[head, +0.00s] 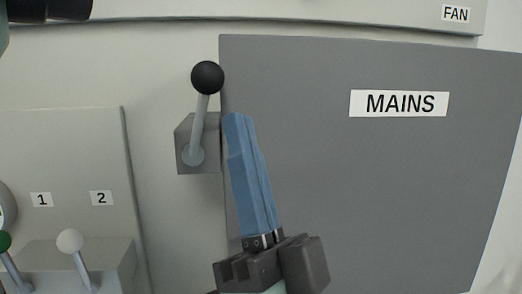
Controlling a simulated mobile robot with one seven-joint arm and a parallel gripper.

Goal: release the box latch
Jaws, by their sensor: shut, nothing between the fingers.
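A grey box door labelled MAINS (370,190) fills the right of the head view and looks closed. At its upper left edge is the latch (202,105), a light grey lever with a black ball on top, set on a small grey block (184,135). The lever points up, tilted slightly right. My gripper (238,118) has blue fingers, shut together and empty. Its fingertips are just right of the lever, in front of the door's left edge. I cannot tell whether they touch the lever.
At the left is a panel (60,150) with labels 1 and 2. Below it, a green-knobbed lever (8,252) and a white-knobbed lever (74,255) stand on a grey block. A FAN label (455,14) is at upper right.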

